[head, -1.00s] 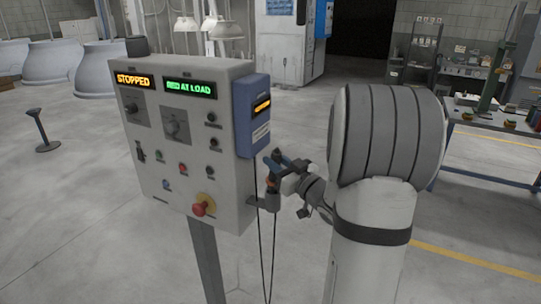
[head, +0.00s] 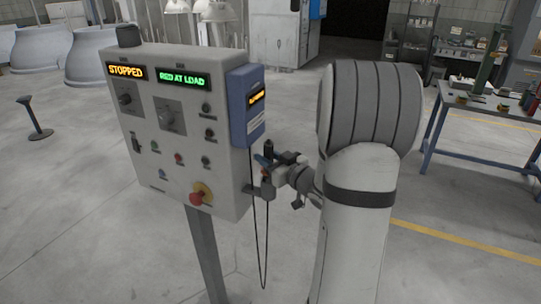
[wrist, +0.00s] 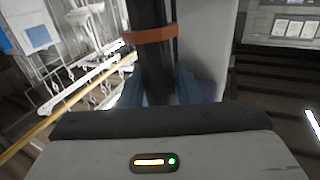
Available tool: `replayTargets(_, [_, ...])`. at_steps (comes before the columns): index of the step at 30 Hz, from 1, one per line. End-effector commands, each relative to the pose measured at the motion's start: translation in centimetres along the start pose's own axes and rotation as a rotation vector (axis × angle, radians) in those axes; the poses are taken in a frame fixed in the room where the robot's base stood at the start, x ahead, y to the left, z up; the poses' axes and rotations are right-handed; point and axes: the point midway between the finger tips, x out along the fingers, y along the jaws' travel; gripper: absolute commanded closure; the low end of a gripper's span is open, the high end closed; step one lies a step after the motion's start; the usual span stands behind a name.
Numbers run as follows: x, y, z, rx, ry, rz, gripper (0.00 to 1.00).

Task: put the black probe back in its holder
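The black probe (head: 268,148) stands roughly upright beside the right edge of the control panel in the head view. In the wrist view the dark probe (wrist: 152,62) with its orange ring runs between the blue fingers of my gripper (wrist: 158,88). The fingers lie close against both sides of it, and my gripper (head: 266,163) appears shut on it. The grey holder (head: 264,192) juts from the panel's lower right side, just below my gripper. My gripper partly hides the probe's lower part, so I cannot tell whether its tip is inside the holder.
The grey control panel (head: 168,185) on its post reads STOPPED and BED AT LOAD. A blue meter box (head: 243,118) is fixed to its right side, above my gripper. A black cable (head: 267,245) hangs in a loop below. A workbench (head: 480,125) stands at the right; open floor lies between.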

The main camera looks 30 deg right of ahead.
Motion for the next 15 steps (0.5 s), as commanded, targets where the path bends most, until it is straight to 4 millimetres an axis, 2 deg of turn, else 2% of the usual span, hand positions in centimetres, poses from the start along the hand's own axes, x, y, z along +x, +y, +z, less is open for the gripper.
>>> replayTargets(1, [0.04,0.04,-0.01,-0.001,0.003,0.000,0.67])
replayTargets(6, [0.04,0.13,-0.31,-0.005,0.008,0.002,0.53])
replayTargets(15, [0.03,0.23,-0.48,-0.007,0.012,0.003,0.53])
